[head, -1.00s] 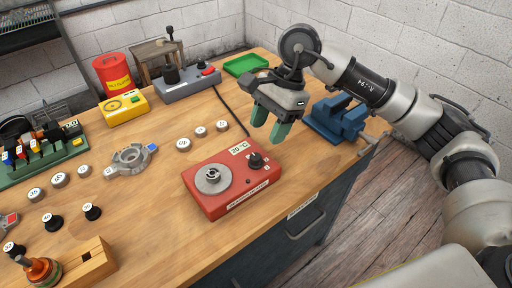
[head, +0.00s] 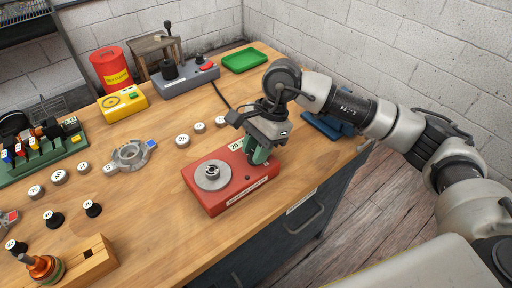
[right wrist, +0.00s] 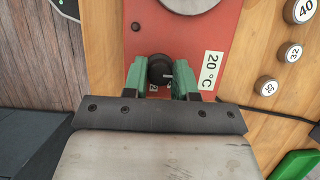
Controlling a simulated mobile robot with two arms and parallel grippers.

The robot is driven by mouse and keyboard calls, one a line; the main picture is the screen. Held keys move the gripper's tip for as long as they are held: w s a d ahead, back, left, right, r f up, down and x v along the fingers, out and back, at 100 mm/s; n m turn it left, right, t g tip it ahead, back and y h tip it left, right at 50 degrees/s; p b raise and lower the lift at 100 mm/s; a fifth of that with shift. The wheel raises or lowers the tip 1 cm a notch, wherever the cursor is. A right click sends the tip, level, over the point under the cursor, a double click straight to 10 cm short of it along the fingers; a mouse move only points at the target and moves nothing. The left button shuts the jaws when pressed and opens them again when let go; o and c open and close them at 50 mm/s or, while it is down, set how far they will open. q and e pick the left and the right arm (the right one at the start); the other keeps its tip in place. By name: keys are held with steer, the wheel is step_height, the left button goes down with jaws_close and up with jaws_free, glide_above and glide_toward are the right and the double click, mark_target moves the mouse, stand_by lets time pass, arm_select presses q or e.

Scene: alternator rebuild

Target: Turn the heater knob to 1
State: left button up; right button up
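The heater is a red box (head: 228,199) near the table's front edge, with a round metal plate (head: 212,176) on top. A "20 °C" label (right wrist: 209,70) shows beside its black knob (right wrist: 160,70) in the right wrist view. The green fingers of my right gripper (right wrist: 160,80) stand on either side of the knob; contact is hard to judge. In the head view my right gripper (head: 256,153) points down over the heater and hides the knob. The scale marks by the knob are partly covered. My left gripper is not in view.
A blue vise (head: 325,126) sits behind my right gripper. A green tray (head: 245,60), a grey box (head: 186,78) and a yellow meter (head: 124,103) are farther back.

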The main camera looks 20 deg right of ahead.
steer(key=c, duration=0.3)
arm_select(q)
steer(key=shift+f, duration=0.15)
arm_select(e)
steer(key=shift+f, duration=0.1)
